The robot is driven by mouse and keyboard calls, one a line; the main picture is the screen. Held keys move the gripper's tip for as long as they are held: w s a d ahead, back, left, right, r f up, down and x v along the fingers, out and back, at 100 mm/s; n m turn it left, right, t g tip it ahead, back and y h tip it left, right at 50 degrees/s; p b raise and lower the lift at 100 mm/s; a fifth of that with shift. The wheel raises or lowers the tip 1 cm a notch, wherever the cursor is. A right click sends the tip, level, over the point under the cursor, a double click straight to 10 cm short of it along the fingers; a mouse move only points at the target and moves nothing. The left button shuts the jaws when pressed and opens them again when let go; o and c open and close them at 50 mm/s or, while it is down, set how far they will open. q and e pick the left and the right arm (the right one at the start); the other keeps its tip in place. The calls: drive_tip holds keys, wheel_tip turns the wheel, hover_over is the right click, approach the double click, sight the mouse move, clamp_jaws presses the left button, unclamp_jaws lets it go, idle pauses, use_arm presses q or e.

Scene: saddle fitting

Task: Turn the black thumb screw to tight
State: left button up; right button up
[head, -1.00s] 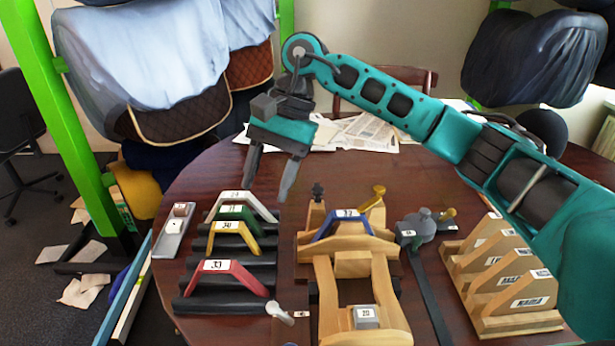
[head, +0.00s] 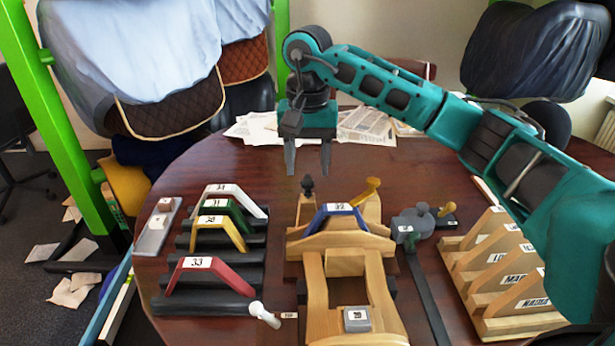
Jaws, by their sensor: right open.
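The black thumb screw (head: 307,188) stands upright at the back left corner of the wooden saddle frame (head: 314,283). A blue arched piece (head: 338,219) sits across the frame beside it, and a brass-coloured screw (head: 367,189) is at the frame's back right. My right gripper (head: 308,172) is open and points down. In the head view its fingers appear just above the black thumb screw, with nothing between them. I cannot tell how far apart they are in depth. My left gripper is not in view.
Red (head: 212,272), yellow, green and white arches stand on a black rack at left. Wooden pieces (head: 512,287) stand in a rack at right. A grey clamp-like tool (head: 412,226) lies between. Papers (head: 365,124) lie at the back; the table behind the frame is clear.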

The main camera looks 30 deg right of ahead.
sight(307, 180)
drive_tip(key=shift+f, duration=1.45)
drive_tip(key=shift+c, duration=0.2)
clamp_jaws()
